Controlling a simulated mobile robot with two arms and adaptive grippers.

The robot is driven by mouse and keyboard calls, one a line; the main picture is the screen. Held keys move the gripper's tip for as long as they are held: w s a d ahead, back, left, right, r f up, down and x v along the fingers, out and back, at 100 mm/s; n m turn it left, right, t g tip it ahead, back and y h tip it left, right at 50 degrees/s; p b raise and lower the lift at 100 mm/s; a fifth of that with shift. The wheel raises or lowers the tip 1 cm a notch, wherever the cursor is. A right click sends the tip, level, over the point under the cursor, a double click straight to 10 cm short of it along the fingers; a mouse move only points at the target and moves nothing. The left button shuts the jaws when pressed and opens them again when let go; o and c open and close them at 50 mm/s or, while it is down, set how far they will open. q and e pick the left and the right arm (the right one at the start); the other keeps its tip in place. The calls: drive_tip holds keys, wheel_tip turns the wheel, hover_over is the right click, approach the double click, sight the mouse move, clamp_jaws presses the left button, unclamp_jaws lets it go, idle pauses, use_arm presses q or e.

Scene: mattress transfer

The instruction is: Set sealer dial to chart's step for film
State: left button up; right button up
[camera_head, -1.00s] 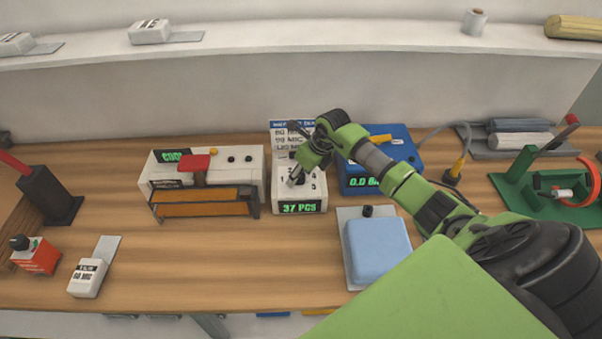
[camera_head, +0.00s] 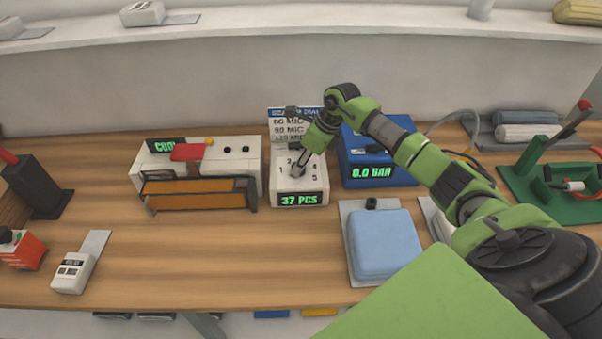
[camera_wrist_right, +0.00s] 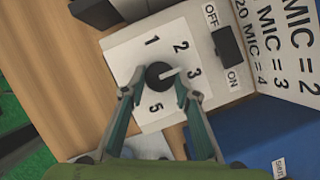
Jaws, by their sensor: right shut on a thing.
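The white control box (camera_head: 283,184) with a green "37 PCS" display stands mid-bench. Its black dial knob (camera_wrist_right: 158,77) shows in the right wrist view, its white pointer aimed about at 3. Numbers 1, 2, 3 and 5 are visible around it; 4 is hidden, apparently by a finger. My right gripper (camera_head: 297,171) is shut on the knob, one finger on each side. The chart (camera_head: 289,124) stands behind the box; its visible wrist-view part (camera_wrist_right: 280,50) shows steps 2, 3 and 4, the last for 120 MIC. A white film label block (camera_head: 73,272) lies front left; its MIC figure is unclear.
The sealer (camera_head: 215,185) with orange bars stands left of the box. A blue "0.0 BAR" unit (camera_head: 378,172) stands close on its right. A light-blue block (camera_head: 380,245) on a grey plate lies in front. Green tool (camera_head: 550,190) is far right.

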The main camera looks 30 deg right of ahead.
drive_tip(key=n+b, duration=0.1)
drive_tip(key=b, duration=0.1)
drive_tip(key=n+y+b, duration=0.1)
drive_tip(key=n+b, duration=0.1)
drive_tip(key=shift+w+d+f+g, duration=0.15)
drive_tip(key=shift+f+g, duration=0.05)
drive_tip(key=shift+g, duration=0.2)
drive_tip(key=shift+r+n+g+y+b, duration=0.2)
drive_tip(key=shift+n+g+y+b, duration=0.15)
drive_tip(key=shift+n+b, duration=1)
drive_tip(key=o, duration=1.1)
drive_tip(key=v, duration=1.2)
